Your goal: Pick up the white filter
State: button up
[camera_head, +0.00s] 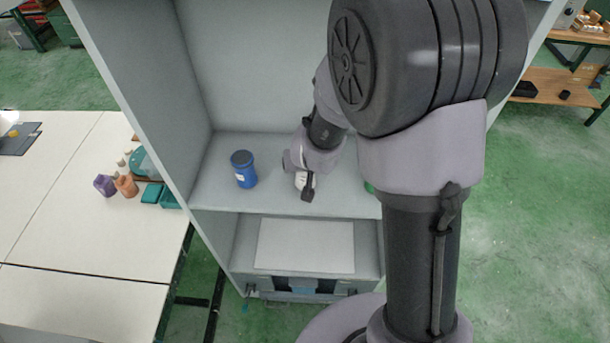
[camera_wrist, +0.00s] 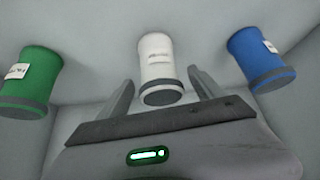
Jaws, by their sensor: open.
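The white filter (camera_wrist: 158,62) is a white cylinder with a label and a dark grey end. In the wrist view it is at the top centre, ahead of my gripper (camera_wrist: 160,92). My gripper is open, with one finger to each side of the filter's dark end. Whether the fingers reach alongside the filter is hard to tell. In the head view my gripper (camera_head: 306,190) is inside the cabinet, over the shelf, and the white filter (camera_head: 304,179) is mostly hidden by it.
A blue container (camera_wrist: 262,58) stands right of the white filter, and a green one (camera_wrist: 30,82) left of it. The blue container (camera_head: 243,170) is left of my gripper in the head view. Cabinet walls (camera_head: 150,100) enclose the shelf (camera_head: 275,195). A white table (camera_head: 80,220) stands at left.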

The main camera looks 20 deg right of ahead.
jog(key=b+x, duration=0.1)
jog(key=x, duration=0.3)
jog(key=shift+s+a+f+b, duration=0.15)
jog(key=shift+s+b, duration=0.1)
jog(key=shift+b, duration=0.1)
jog(key=shift+w, duration=0.15)
jog(key=shift+r, duration=0.25)
jog(key=shift+c, duration=1.3)
jog(key=c, duration=1.3)
